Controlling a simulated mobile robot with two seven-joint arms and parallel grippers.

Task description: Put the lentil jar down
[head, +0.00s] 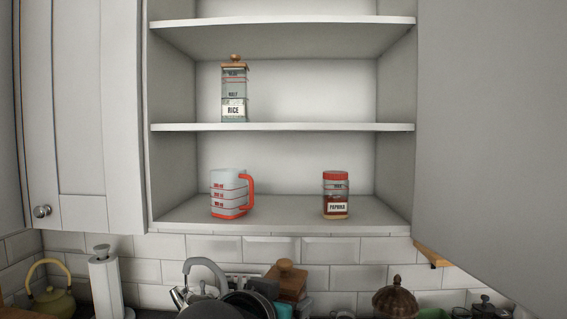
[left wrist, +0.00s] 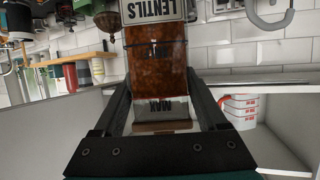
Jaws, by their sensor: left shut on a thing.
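The lentil jar (left wrist: 155,70) fills the middle of the left wrist view, upside down in that picture. It is a clear jar with brown contents, a LENTILS label and a wooden lid. My left gripper (left wrist: 158,85) is shut on it, one dark finger on each side. The rest of the jar is largely hidden or cut off there. My right gripper is not in view.
The open cabinet's middle shelf (head: 320,127) holds a rice jar (head: 234,95) at left, with free room to its right. The lower shelf (head: 290,218) holds a measuring jug (head: 228,192) and a paprika jar (head: 336,195), with a gap between. An open door (head: 490,120) stands at right.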

